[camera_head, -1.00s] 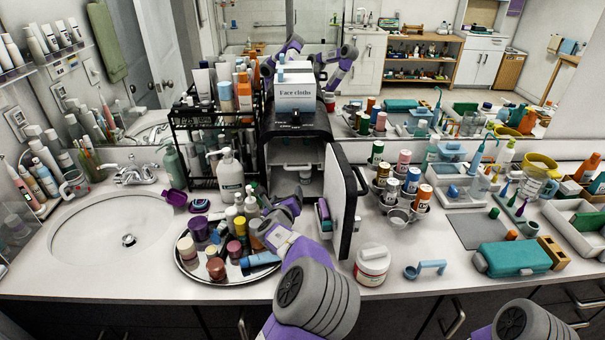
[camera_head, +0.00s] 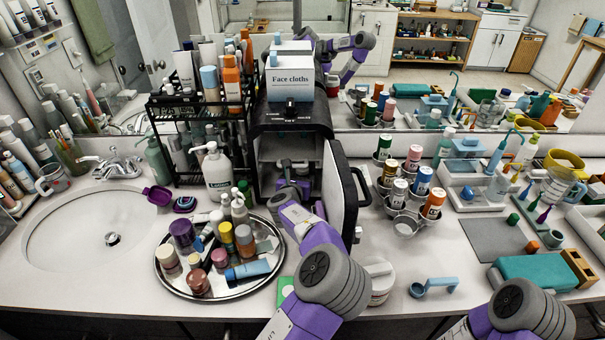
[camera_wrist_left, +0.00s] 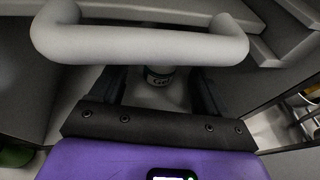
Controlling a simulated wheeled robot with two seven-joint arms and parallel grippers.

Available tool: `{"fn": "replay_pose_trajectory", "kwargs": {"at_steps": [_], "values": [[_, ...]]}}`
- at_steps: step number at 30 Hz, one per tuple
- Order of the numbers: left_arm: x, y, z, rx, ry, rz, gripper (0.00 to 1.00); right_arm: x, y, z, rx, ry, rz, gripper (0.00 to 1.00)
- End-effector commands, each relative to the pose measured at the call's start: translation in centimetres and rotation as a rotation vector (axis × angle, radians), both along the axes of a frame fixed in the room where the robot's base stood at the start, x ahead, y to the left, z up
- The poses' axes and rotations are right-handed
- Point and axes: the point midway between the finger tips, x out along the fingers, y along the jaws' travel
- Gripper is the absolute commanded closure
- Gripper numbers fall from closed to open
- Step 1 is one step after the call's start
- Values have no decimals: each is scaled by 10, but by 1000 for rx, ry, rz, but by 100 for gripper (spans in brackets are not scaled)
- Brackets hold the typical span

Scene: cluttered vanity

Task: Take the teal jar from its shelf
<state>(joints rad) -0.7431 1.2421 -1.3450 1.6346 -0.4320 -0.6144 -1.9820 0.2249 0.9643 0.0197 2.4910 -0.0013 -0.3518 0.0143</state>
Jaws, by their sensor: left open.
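The small cabinet (camera_head: 292,122) stands open, with its door (camera_head: 336,190) swung out to the right. My left gripper (camera_head: 291,172) reaches into its lower opening, and its fingertips are hard to make out in the head view. In the left wrist view my left gripper (camera_wrist_left: 157,88) is open, with dark fingers to either side of a small jar with a teal-green band and a "Gel" label (camera_wrist_left: 158,79). The jar is partly hidden behind a pale bar handle (camera_wrist_left: 140,47) that crosses the view. I cannot see the jar in the head view.
A black rack of bottles (camera_head: 203,135) stands close left of the cabinet. A round tray (camera_head: 172,280) of small jars lies in front. Cups holding cans (camera_head: 405,227) and a white tub (camera_head: 379,283) are right of the door. A box of face cloths (camera_head: 290,80) sits on top.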

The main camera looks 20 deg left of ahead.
Motion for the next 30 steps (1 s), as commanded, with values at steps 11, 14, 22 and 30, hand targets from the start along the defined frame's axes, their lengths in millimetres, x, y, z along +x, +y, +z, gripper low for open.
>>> {"fn": "replay_pose_trajectory", "kwargs": {"at_steps": [11,14,22,30], "values": [[33,0,-9,-1,0,1,24,0,0,-2,0,-1,0,25],[33,0,-9,-2,0,2,24,0,0,-2,0,-1,0,25],[33,0,-8,-2,0,2,46,0,0,-2,0,0,0,25],[33,0,-8,-2,-1,2,85,0,0,-2,0,0,0,25]]}}
